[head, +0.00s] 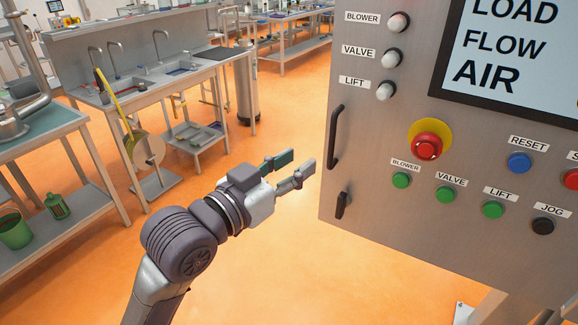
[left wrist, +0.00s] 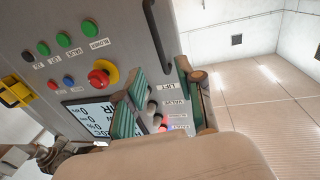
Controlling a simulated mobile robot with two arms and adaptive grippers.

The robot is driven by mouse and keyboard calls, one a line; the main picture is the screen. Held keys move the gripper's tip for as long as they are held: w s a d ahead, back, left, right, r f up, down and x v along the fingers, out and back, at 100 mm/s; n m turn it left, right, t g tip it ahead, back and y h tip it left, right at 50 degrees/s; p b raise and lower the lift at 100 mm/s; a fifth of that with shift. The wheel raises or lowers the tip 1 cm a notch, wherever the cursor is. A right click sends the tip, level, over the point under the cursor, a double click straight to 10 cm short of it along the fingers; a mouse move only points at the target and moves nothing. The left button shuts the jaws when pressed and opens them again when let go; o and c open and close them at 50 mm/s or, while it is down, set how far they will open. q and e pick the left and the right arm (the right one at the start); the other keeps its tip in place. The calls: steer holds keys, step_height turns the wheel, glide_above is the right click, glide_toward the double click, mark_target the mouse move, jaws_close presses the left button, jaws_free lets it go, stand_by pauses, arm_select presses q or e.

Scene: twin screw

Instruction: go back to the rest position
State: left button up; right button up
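My left gripper (head: 299,161) is in the middle of the head view, in free air to the left of the grey control cabinet (head: 350,190). Its two fingers stand apart with nothing between them. In the left wrist view the open fingers (left wrist: 163,80) show in front of the cabinet face, overlapping its screen and lamps in the picture. My right gripper shows in neither view.
The cabinet carries a red emergency button (head: 428,147), green buttons, a screen (head: 515,50) and a black handle (head: 335,137). A sink bench (head: 165,75) stands behind at left. A side table (head: 40,140) stands at far left. Orange floor (head: 285,260) lies open below.

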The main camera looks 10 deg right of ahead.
arm_select(q)
steer(key=shift+s+a, duration=0.3)
steer(key=shift+a, duration=0.05)
